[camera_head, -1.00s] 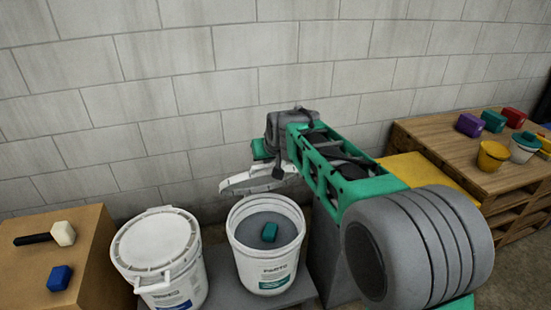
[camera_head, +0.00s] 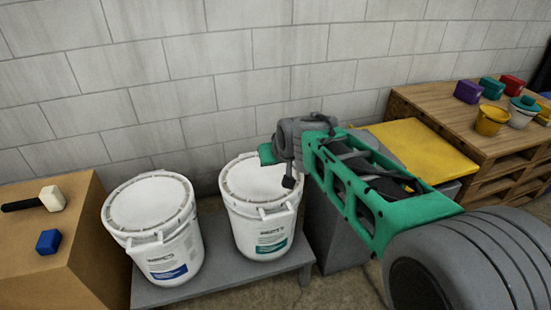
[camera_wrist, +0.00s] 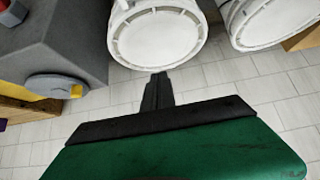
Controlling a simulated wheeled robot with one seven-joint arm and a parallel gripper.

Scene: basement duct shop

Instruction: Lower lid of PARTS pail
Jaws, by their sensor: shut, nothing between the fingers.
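The PARTS pail (camera_head: 262,230) is white with a green label and stands on a low grey bench, right of another white pail. Its white lid (camera_head: 255,178) lies down over the mouth and hides the inside; I cannot tell whether it is pressed tight. My gripper (camera_head: 288,182) is shut and empty by the lid's right edge; whether it touches is unclear. In the wrist view, the closed dark fingers (camera_wrist: 158,78) show just beside the rim of a white lidded pail (camera_wrist: 155,38).
A second lidded pail (camera_head: 165,250) with a blue label stands left. A cardboard-brown box (camera_head: 70,270) holds a mallet (camera_head: 50,198) and blue block (camera_head: 48,241). A grey bin with a yellow top (camera_head: 420,150) and a wooden pallet table (camera_head: 500,130) stand right.

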